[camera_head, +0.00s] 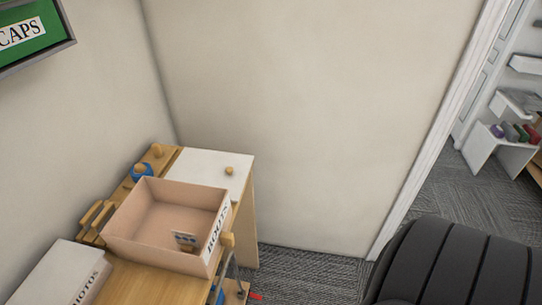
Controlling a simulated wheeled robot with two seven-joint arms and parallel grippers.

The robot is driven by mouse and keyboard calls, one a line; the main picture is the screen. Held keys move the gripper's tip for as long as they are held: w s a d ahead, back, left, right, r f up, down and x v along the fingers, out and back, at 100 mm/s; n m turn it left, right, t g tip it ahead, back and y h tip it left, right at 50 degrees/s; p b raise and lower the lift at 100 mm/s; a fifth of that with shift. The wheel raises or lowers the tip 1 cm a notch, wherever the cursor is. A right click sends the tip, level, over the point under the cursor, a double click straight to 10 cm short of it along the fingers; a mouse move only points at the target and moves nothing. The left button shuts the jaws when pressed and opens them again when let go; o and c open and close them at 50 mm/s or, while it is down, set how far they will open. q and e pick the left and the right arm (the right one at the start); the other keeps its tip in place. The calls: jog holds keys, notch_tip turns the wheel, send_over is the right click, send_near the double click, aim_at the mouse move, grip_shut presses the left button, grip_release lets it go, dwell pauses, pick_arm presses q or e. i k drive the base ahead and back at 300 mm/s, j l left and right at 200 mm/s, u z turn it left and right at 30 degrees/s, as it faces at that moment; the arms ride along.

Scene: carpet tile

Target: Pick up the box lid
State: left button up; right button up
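An open pinkish box (122,223) with a lettered label on its right side stands on a wooden desk. A small dark-and-white item (185,238) lies inside it. A pale, lettered, box-shaped piece (52,277) lies at the lower left, cut by the picture's bottom edge; it may be the box lid, but I cannot tell for sure. Neither of my grippers is in view.
The wooden desk (140,284) stands in the corner against the walls. A white panel (208,168) with a wooden knob, a blue round item (142,171) and wooden pieces (96,215) are around the box. A black ribbed, padded shape (455,265) fills the lower right. Carpet (310,273) shows between.

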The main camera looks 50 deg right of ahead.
aim_at(230, 171)
jog(key=k+z, duration=0.2)
jog(key=z, duration=0.7)
